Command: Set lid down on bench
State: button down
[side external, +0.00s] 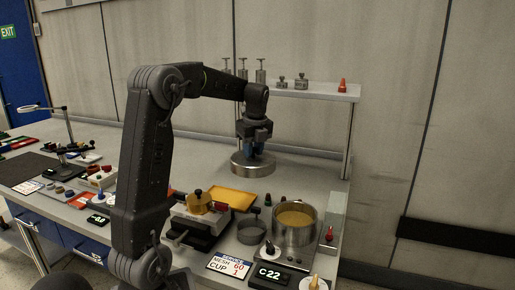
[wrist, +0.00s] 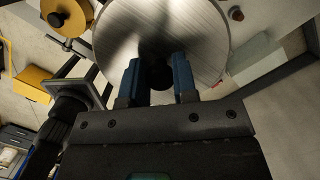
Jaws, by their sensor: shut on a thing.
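The lid is a round brushed-metal disc (side external: 253,164) with a dark knob on top, in the side external view toward the back of the bench (side external: 160,140). My gripper (side external: 254,148) is above it with its fingers on the knob. In the wrist view the lid (wrist: 205,30) fills the top middle, and the blue fingertips of my gripper (wrist: 159,75) close on the dark knob from both sides. The lid looks level. I cannot tell whether its underside touches the bench or is slightly above it.
An open metal pot (side external: 296,225) with yellowish contents stands at the front right. A yellow tray (side external: 231,197) lies in front of the lid. A small grey cup (side external: 251,228) and a C22 sign (side external: 272,274) are near the front. A raised shelf (side external: 310,93) runs behind.

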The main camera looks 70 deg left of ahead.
jog(key=s+a+f+n, duration=0.2)
jog(key=a+f, duration=0.5)
jog(key=a, duration=0.1)
jog(key=s+a+f+n, duration=0.1)
jog(key=a+f+n, duration=0.1)
jog(key=a+f, duration=0.6)
jog(key=shift+s+n+g, duration=0.3)
jog(key=shift+s, duration=0.1)
jog(key=shift+a+f, duration=0.1)
jog(key=shift+f, duration=0.2)
jog(key=shift+f, duration=0.35)
jog(key=shift+f, duration=1.35)
dwell(1.2)
grip_release()
dwell(1.1)
